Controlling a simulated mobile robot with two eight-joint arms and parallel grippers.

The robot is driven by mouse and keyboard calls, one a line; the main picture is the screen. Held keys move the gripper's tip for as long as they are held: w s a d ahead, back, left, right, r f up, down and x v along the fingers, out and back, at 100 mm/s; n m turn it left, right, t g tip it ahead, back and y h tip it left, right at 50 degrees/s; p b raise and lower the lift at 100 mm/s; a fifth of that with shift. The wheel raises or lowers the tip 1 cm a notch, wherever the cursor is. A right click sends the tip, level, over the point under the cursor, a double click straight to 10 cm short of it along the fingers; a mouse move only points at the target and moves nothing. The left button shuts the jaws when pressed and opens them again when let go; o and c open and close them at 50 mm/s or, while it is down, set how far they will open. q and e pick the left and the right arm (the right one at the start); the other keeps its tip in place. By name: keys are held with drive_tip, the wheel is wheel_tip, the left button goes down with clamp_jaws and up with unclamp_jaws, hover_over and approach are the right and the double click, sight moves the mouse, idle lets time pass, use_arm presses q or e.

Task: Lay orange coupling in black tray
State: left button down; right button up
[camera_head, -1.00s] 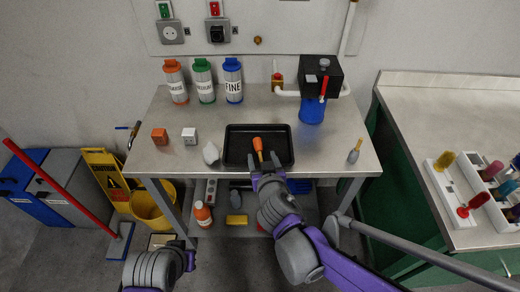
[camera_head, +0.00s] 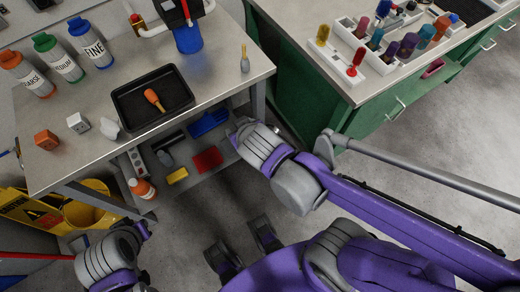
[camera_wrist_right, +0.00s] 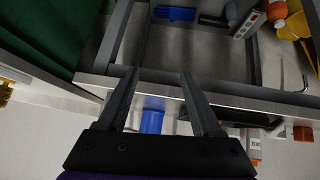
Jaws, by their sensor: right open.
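The orange piece that I take for the coupling (camera_head: 152,97) lies in the black tray (camera_head: 124,114) on the steel table, tilted diagonally, with a narrower end at lower right. Nothing is holding it. My right gripper (camera_head: 236,127) is off the table's front edge, to the lower right of the tray and apart from it. The right wrist view shows this gripper (camera_wrist_right: 158,76) open, with nothing between its fingers. My left gripper (camera_head: 144,232) is low at the left, below the table front; its jaws are too small to judge.
Orange (camera_head: 46,139) and white (camera_head: 78,123) cubes stand left of the tray. Bottles (camera_head: 96,50) stand behind them, a blue container (camera_head: 188,38) behind the tray. A small tan-tipped item (camera_head: 245,62) is near the right edge. A green-sided bench (camera_head: 300,80) stands to the right.

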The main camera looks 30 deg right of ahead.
drive_tip(key=s+d+f+g+y, duration=0.1)
drive_tip(key=s+f+g, duration=0.1)
drive_tip(key=s, duration=0.7)
drive_tip(key=shift+d+f+g, duration=0.2)
drive_tip(key=shift+f+g, duration=0.2)
drive_tip(key=shift+g, duration=0.1)
